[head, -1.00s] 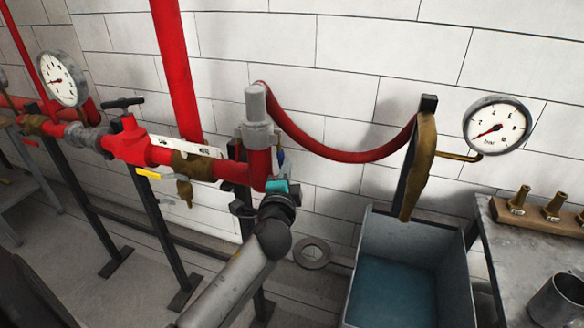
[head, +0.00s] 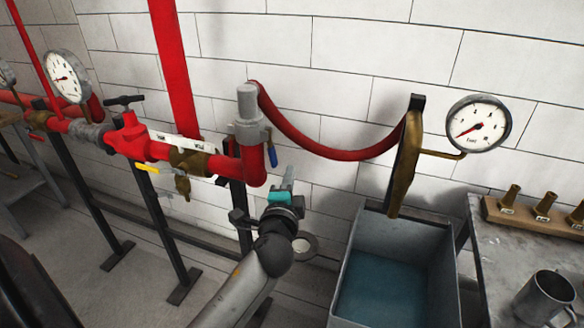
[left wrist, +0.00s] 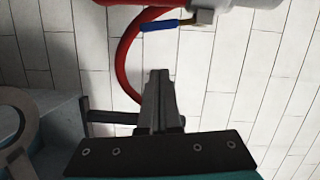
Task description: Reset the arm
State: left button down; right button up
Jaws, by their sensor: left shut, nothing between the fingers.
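My left gripper (head: 288,180) is in the lower middle of the head view, just below and right of the end of the red pipe (head: 225,168). Its fingers are shut and empty, and they look apart from the pipe. In the left wrist view the closed fingers (left wrist: 158,85) point up toward the tiled wall, below a blue-handled lever (left wrist: 170,25). My right gripper is in neither view.
A red hose (head: 330,152) hangs from the pipe to a brass nozzle (head: 402,170) beside a pressure gauge (head: 478,124). A grey tank of water (head: 440,255) stands below. A table (head: 500,262) at right holds brass fittings (head: 543,205) and a metal mug (head: 545,295).

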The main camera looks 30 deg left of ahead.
pick_arm(q)
jog(key=s+d+f+n+g+h, duration=0.3)
jog(key=s+d+f+g, duration=0.15)
jog(key=s, duration=0.45)
jog(key=s+d+f+n+g+h, duration=0.35)
jog(key=s+d+f, duration=0.25)
jog(key=s, duration=0.3)
jog(key=s+d+f+n+g+h, duration=0.2)
jog(key=s+d+f+n+g, duration=0.25)
jog(key=s, duration=0.45)
notch_tip(320, 180, down, 26)
jog(key=s+m+b, duration=0.1)
jog(key=m+b, duration=0.1)
jog(key=b, duration=0.1)
jog(key=s+a+f+g+b, duration=0.1)
jog(key=s+f+g+b, duration=0.1)
jog(key=s+f, duration=1.3)
jog(key=shift+s+a+f+b, duration=0.4)
jog(key=shift+f+b, duration=0.1)
jog(key=shift+f, duration=0.15)
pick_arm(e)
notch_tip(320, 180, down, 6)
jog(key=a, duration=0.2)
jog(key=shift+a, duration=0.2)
